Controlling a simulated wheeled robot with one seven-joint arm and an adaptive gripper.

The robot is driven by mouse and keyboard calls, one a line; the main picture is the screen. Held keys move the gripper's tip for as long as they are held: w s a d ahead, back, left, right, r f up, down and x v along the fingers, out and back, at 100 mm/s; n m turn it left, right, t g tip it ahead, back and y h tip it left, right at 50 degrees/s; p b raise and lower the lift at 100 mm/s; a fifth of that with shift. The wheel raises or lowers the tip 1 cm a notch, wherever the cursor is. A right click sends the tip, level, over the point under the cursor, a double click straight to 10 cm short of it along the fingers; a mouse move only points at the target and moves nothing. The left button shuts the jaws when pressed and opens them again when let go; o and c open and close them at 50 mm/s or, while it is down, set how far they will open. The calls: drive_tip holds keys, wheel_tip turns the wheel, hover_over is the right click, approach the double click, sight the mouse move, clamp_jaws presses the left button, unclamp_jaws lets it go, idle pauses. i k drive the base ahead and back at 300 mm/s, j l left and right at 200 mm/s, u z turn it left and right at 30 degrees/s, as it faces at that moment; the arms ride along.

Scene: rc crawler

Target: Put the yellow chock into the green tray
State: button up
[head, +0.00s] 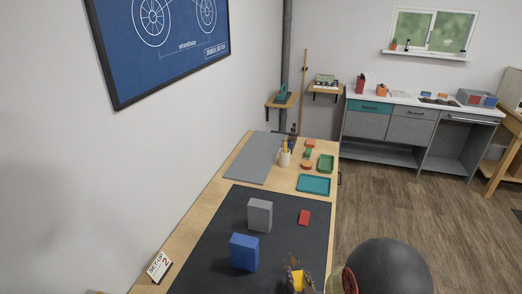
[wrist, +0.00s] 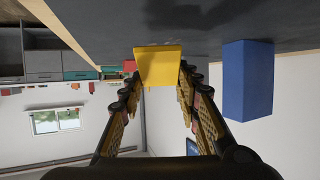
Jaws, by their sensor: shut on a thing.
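The yellow chock (wrist: 158,66) is between the fingertips of my gripper (wrist: 160,88) in the wrist view, which shows the room upside down. My gripper is shut on it. In the head view the chock (head: 297,280) shows at the bottom edge, partly hidden by my gripper. It is over or on the dark mat; I cannot tell if it touches. The green tray looks empty.
A blue block (head: 244,252) and a grey block (head: 259,215) stand on the dark mat (head: 221,222). The blue block (wrist: 247,80) is beside my gripper in the wrist view. A red piece (head: 304,217) lies flat.

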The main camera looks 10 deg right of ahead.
sight(326, 164)
drive_tip(key=l+z, duration=0.3)
drive_tip(key=l, duration=1)
drive_tip(key=i+l+z, duration=0.3)
drive_tip(key=i, duration=0.15)
drive_tip(key=i+l+z, duration=0.25)
drive_tip(key=i, duration=0.25)
